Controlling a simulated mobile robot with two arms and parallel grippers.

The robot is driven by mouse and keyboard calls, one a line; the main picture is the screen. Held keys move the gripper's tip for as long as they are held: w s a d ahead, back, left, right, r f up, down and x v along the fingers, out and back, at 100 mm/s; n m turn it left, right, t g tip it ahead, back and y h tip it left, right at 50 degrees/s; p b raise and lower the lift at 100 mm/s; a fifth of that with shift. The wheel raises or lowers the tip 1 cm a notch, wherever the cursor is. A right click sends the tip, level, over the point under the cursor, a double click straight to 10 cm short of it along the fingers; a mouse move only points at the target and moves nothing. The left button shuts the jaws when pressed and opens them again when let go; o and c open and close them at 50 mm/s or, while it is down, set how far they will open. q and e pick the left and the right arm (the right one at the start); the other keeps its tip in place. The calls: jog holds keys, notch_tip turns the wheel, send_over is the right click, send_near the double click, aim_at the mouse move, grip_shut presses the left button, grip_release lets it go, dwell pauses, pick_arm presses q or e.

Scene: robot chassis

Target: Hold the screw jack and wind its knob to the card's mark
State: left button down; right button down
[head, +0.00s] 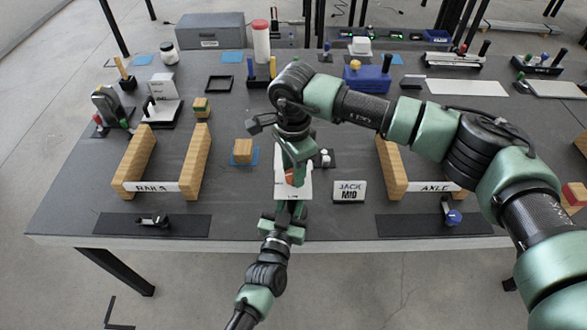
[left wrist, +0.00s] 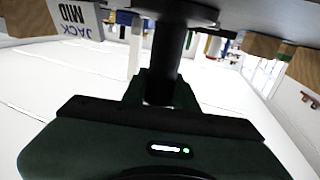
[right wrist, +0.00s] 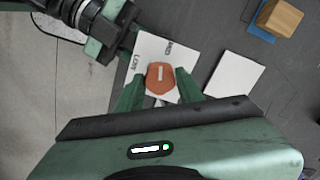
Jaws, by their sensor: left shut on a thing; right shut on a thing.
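The screw jack shows a white face (head: 281,190) at the table's front edge, partly hidden by my grippers. Its orange knob (right wrist: 161,78) bears a white pointer line, and the face (right wrist: 149,50) around it carries a LOW label and another that looks like MID. The line points up in the right wrist view, towards the latter. My right gripper (right wrist: 160,90) has its fingers on either side of the knob, shut on it. My left gripper (left wrist: 160,92) is shut on the jack's black post (left wrist: 169,55), from below in the head view. The card (head: 349,191) reads JACK MID.
A wooden block (head: 243,151) on a blue pad stands left of the jack. Wooden rails labelled RAILS (head: 150,187) and AXLE (head: 434,187) flank the area. A white plate (right wrist: 234,74) lies beside the jack face in the right wrist view. Many items stand behind.

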jog(key=shift+m, duration=1.5)
jog(key=c, duration=0.9)
grip_release()
notch_tip(320, 180, up, 12)
pick_arm(q)
jog(key=c, duration=0.5)
grip_release()
jog(key=shift+s, duration=0.1)
pick_arm(e)
jog(key=shift+r, duration=0.1)
